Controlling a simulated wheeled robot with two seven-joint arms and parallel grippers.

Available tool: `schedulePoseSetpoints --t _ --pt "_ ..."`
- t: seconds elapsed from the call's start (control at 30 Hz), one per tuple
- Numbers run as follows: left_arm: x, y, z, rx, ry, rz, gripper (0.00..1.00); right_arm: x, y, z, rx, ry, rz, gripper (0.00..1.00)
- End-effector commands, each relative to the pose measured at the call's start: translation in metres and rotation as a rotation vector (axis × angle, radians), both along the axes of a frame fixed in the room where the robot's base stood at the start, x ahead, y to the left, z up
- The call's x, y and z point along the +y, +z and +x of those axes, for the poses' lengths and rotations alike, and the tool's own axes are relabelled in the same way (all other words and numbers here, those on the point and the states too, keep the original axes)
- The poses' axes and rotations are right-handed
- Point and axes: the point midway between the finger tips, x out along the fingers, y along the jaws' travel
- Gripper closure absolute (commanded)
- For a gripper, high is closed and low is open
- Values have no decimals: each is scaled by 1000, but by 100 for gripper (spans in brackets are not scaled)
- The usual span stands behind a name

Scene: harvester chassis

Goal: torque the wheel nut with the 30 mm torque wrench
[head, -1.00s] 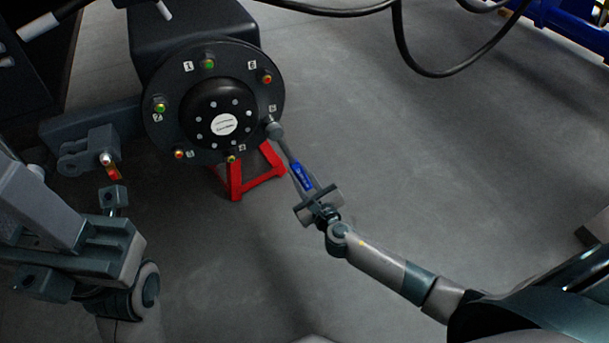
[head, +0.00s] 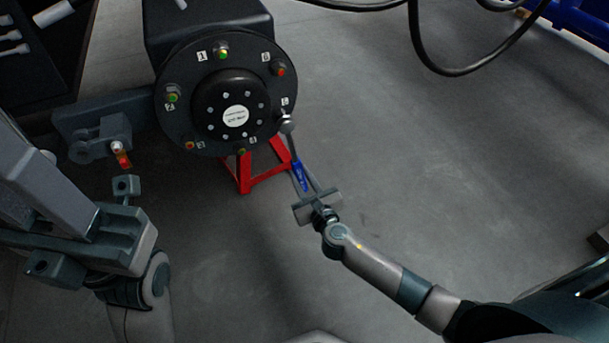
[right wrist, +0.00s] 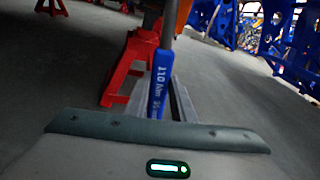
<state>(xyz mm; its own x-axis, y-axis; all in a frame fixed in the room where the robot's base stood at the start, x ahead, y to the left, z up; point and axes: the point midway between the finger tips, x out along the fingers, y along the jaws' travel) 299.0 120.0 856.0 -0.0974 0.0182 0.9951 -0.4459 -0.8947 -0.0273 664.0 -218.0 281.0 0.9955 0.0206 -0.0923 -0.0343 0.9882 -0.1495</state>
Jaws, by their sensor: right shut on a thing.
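The dark round wheel hub (head: 236,85) carries numbered wheel nuts around its rim. The nuts by labels 1 (head: 222,51), 2 and 4 show green; those by 6 (head: 281,72) and 3 show orange-red. The torque wrench (head: 301,176) has a blue grip, which also shows in the right wrist view (right wrist: 158,82), marked 110 Nm. Its head (head: 287,122) is at the hub's right-hand nut and hides it; full seating cannot be told. My right gripper (head: 317,205) is shut on the wrench's lower end. My left gripper (head: 88,228) is open and empty at lower left.
A red stand (head: 246,178) is below the hub. A grey bracket (head: 95,135) with an orange-red piece (head: 123,159) is close above my left gripper. Black hoses (head: 420,50) hang at top right.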

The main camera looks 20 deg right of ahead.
Motion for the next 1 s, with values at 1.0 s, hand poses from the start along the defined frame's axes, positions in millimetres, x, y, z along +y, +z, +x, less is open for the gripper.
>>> schedulePoseSetpoints --t 1.0 --pt "0 -5 0 0 1 6 69 35 0 -1 5 2 195 100"
